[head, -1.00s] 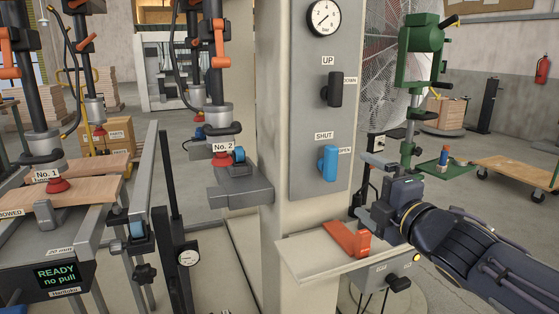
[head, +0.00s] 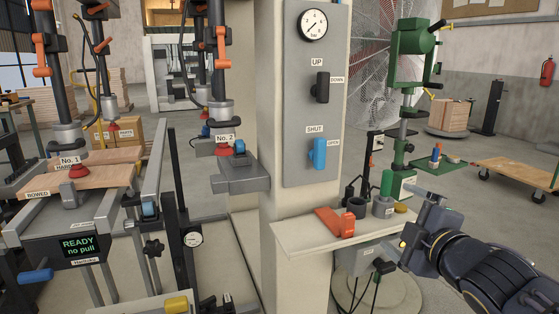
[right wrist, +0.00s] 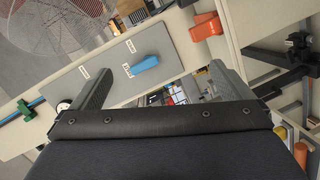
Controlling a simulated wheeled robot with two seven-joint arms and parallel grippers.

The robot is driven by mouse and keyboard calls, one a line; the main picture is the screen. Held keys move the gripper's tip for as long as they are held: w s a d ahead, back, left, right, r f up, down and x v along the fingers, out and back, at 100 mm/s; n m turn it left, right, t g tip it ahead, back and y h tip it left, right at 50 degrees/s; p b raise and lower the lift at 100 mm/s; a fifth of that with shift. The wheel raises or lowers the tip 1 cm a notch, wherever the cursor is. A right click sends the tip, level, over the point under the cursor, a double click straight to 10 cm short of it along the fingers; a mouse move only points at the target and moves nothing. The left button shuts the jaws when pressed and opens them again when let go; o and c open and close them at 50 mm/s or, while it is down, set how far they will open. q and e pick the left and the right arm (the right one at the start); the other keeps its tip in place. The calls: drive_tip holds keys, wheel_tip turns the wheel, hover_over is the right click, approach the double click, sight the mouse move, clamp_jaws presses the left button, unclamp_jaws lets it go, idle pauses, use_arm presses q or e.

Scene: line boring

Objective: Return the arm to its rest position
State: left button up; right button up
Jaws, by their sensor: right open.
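My right gripper (head: 415,215) is at the right in the head view, beyond the right end of the small shelf on the column. Its two fingers are apart with nothing between them. In the right wrist view the gripper (right wrist: 161,70) also shows spread, empty fingers, with the grey control panel (right wrist: 105,85) and its blue lever (right wrist: 145,65) beyond them. My left gripper is not in view.
A column with the panel (head: 300,160) stands centre. A green machine (head: 415,45) and a cart (head: 515,172) stand behind at right.

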drive_tip(key=s+a+f+m+g, duration=0.2)
drive_tip(key=s+f+m+g, duration=0.8)
drive_tip(key=s+f+m, duration=1)
drive_tip(key=s+r+n+p, duration=0.1)
drive_tip(key=s+r+p, duration=0.1)
drive_tip(key=r+p, duration=0.8)
drive_tip(key=s+r+n+y+p, duration=0.1)
drive_tip(key=s+r+p, duration=0.2)
drive_tip(key=r+p, duration=0.7)
drive_tip(key=shift+p, duration=0.8)
drive_tip(key=shift+a, duration=0.1)
